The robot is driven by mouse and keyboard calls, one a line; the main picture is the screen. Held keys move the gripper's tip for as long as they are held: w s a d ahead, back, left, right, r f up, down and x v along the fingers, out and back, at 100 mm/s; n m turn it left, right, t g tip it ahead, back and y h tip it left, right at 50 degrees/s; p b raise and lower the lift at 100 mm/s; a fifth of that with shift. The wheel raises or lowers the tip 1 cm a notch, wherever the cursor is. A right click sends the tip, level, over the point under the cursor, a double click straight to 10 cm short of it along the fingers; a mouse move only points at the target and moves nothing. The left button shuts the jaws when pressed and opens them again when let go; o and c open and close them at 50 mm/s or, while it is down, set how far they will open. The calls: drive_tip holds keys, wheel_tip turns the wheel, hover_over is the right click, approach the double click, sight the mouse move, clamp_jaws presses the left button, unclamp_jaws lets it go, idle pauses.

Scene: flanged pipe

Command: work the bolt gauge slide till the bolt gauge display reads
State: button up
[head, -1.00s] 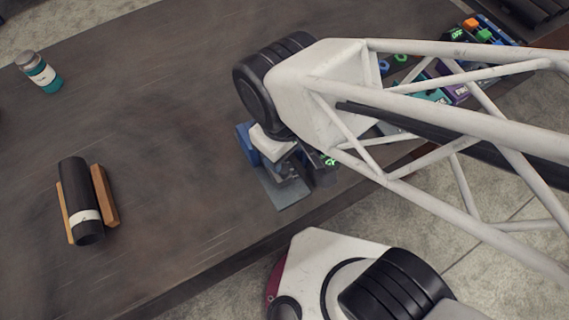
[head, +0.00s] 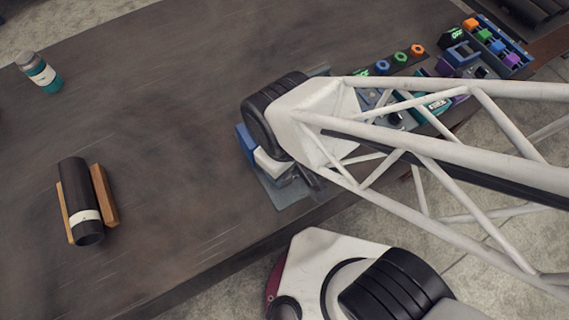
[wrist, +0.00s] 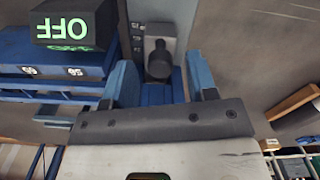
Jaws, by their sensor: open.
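In the wrist view, the gauge's black display box (wrist: 66,27) reads OFF in green letters. It sits over a blue body with several rails. A grey block with a dark round knob (wrist: 158,60), probably the slide, lies ahead of my gripper (wrist: 161,68). My gripper's two blue fingers are spread, one on each side of the knob. I cannot tell whether either finger touches it. In the head view, the blue and grey device (head: 246,146) is mostly hidden under my arm, as are my fingertips and its display.
A black cylinder (head: 74,185) lies in a wooden cradle (head: 108,200) on the left. Coloured nuts (head: 400,55) and a blue rack (head: 500,45) are at the upper right. The tabletop between is clear.

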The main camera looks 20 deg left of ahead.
drive_tip(key=shift+f, duration=0.55)
drive_tip(key=shift+c, duration=0.3)
clamp_jaws()
